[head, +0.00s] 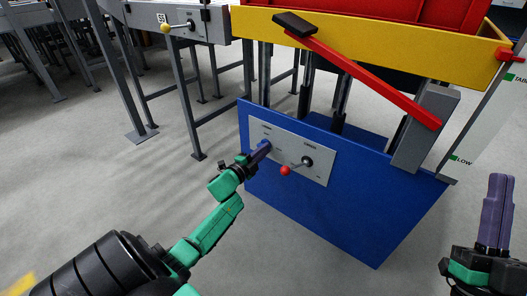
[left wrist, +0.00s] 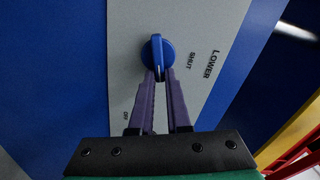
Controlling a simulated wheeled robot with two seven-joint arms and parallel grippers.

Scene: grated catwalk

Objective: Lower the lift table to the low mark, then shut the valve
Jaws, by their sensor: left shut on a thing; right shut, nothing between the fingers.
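The lift table has a yellow top (head: 370,45) raised on posts above a blue base (head: 330,215). A scale (head: 488,120) at right has a green LOW mark (head: 453,157) near its bottom; a red pointer (head: 508,55) sits well above it. My left gripper (head: 262,149) is at the base's grey panel. In the left wrist view its purple fingers (left wrist: 161,80) are shut on a round blue knob (left wrist: 158,53), beside the words LOWER and SHUT. The knob is mostly hidden in the head view. My right gripper (head: 499,185) is shut and empty at lower right.
A red-ball lever (head: 286,170) stands close right of my left gripper on the same panel. A red bar (head: 365,75) with a black end slants across the table's front. A grey bench (head: 180,20) with a yellow-knobbed lever is behind left.

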